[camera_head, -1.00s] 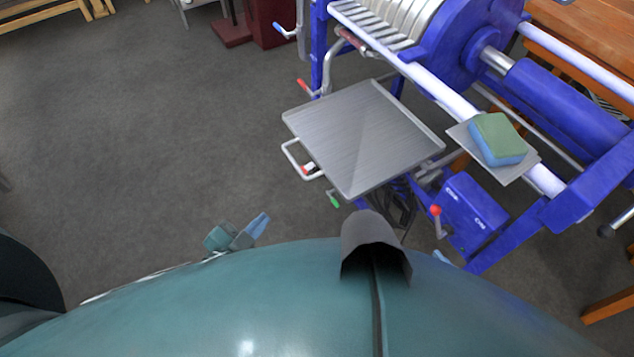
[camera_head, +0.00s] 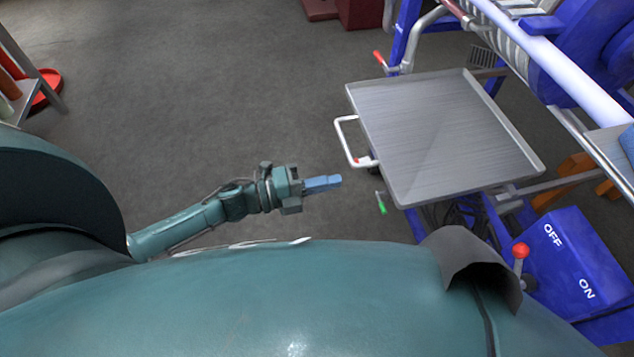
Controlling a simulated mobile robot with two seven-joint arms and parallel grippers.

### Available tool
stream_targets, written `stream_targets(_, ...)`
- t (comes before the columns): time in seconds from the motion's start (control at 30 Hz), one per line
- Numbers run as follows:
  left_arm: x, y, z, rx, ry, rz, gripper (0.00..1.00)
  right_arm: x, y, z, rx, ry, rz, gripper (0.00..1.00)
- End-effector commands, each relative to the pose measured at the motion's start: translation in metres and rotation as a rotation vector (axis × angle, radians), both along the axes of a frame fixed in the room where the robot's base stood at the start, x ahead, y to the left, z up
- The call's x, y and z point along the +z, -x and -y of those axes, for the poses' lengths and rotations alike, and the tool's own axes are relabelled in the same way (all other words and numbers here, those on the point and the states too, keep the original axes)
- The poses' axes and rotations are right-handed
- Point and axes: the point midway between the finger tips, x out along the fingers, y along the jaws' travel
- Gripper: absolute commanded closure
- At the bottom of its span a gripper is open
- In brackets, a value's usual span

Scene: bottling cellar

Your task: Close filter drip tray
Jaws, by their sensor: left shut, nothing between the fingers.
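The filter drip tray (camera_head: 440,130) is a flat brushed-metal tray with a low rim. It sticks out from the blue filter machine, over the floor. A white U-shaped handle (camera_head: 346,140) is on its left edge. My left gripper (camera_head: 338,181) is shut and empty, with its blue fingers pointing right. In the picture it is just below the handle and left of the tray's near corner, apart from both. My right gripper is not in view.
The blue filter machine (camera_head: 570,50) stands behind and right of the tray. A blue OFF/ON switch box (camera_head: 575,262) with a red-knobbed lever (camera_head: 520,251) is at lower right. A green-tipped lever (camera_head: 381,203) hangs below the tray. Open floor lies left.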

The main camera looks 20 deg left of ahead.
Motion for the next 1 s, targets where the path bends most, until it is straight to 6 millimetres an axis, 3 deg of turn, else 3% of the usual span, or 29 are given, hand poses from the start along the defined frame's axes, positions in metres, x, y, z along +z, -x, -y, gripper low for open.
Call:
stream_targets(0.2,0.000,-0.029,0.039,0.001,0.002,0.002,1.00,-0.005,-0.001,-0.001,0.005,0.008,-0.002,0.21)
stream_targets(0.4,0.000,-0.046,0.063,0.002,0.001,0.000,1.00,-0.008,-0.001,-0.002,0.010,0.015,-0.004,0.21)
stream_targets(1.0,0.000,-0.053,0.073,0.002,0.001,-0.002,1.00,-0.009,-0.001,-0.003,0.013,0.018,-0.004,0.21)
